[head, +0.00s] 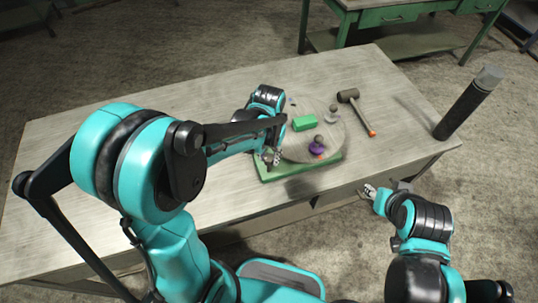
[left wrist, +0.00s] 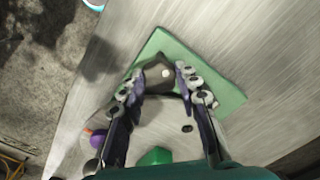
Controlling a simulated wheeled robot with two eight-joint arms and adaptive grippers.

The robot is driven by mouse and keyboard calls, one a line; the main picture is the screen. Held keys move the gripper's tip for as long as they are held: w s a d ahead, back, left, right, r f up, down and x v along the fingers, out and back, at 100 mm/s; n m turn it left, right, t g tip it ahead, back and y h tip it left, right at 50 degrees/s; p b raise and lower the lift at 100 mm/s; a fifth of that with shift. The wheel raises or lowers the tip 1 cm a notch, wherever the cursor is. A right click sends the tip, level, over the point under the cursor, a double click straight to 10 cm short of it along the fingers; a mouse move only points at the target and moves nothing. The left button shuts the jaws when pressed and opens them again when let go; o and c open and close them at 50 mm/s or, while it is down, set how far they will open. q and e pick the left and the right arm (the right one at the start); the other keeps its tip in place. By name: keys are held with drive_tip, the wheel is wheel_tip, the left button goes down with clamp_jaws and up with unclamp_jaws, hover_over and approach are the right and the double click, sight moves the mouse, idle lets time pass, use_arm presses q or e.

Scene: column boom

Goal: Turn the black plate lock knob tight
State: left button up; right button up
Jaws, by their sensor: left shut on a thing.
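The black lock knob (left wrist: 156,76) is a dark, rounded piece with a pale spot, at the corner of the green base (left wrist: 222,92) in the left wrist view. My left gripper (left wrist: 160,82) is shut on it, with one finger on each side. In the head view my left gripper (head: 271,157) points down at the left edge of the round grey plate (head: 300,151), and the knob is mostly hidden there. The plate lies on the green base (head: 325,163). My right gripper (head: 369,190) is by the table's front edge, away from the plate; its fingers are too small to judge.
A dark cylinder (head: 467,104) stands at the table's right end. The table's left part (head: 70,135) is clear.

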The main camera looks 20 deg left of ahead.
use_arm(q)
drive_tip(key=shift+m, duration=0.4)
drive_tip(key=o, duration=1.2)
drive_tip(key=shift+c, duration=0.2)
wheel_tip(320, 180, up, 12)
